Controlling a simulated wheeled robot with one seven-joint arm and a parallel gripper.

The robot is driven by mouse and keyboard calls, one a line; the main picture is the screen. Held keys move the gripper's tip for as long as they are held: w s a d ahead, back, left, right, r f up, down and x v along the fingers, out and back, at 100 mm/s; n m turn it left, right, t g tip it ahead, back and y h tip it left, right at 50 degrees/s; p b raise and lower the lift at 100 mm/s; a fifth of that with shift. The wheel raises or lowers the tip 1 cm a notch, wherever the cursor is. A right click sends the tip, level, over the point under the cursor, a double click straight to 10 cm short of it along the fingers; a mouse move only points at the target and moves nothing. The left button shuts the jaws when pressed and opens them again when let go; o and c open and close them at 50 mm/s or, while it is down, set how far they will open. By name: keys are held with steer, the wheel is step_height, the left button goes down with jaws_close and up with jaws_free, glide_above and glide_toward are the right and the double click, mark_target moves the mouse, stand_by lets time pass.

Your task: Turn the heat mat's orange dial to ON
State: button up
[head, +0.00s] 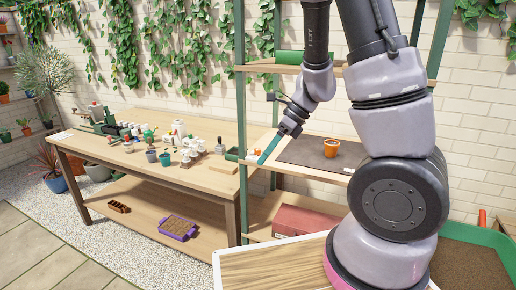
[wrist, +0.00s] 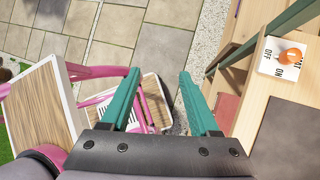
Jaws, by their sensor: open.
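The heat mat (head: 300,153) is a dark grey sheet on the middle shelf of the rack; part of it also shows in the wrist view (wrist: 288,140). The orange dial (wrist: 291,55) sits on a white plate (wrist: 270,67) marked OFF and ON, at the right of the wrist view. I cannot tell which mark the dial points to. My gripper (head: 267,150) is at the shelf's left front in the head view. In the wrist view my gripper (wrist: 159,74) has its two teal fingers wide apart with nothing between them, and the dial lies to their right, apart from them.
An orange pot (head: 331,147) stands on the mat. Green rack posts (head: 241,120) rise by the shelf. A wooden workbench (head: 110,150) with pots and bottles stands at the left. A red box (head: 303,221) is on the shelf below. Paving (wrist: 150,50) lies below my gripper.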

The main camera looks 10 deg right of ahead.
mark_target(258, 149)
steer(key=w+d+f+m+t+h, duration=0.1)
steer(key=w+d+f+m+h, duration=0.2)
steer(key=f+m, duration=0.35)
steer(key=w+t+h, duration=0.1)
steer(key=w, duration=0.4)
steer(key=w+m+t+h, duration=0.1)
steer(key=w, duration=0.5)
steer(key=w+m+t, duration=0.1)
steer(key=w, duration=0.5)
steer(key=shift+w+a+m+h, duration=0.2)
steer(key=shift+a+m+h, duration=0.05)
steer(key=shift+a+h, duration=0.15)
steer(key=shift+f, duration=0.6)
jaws_close()
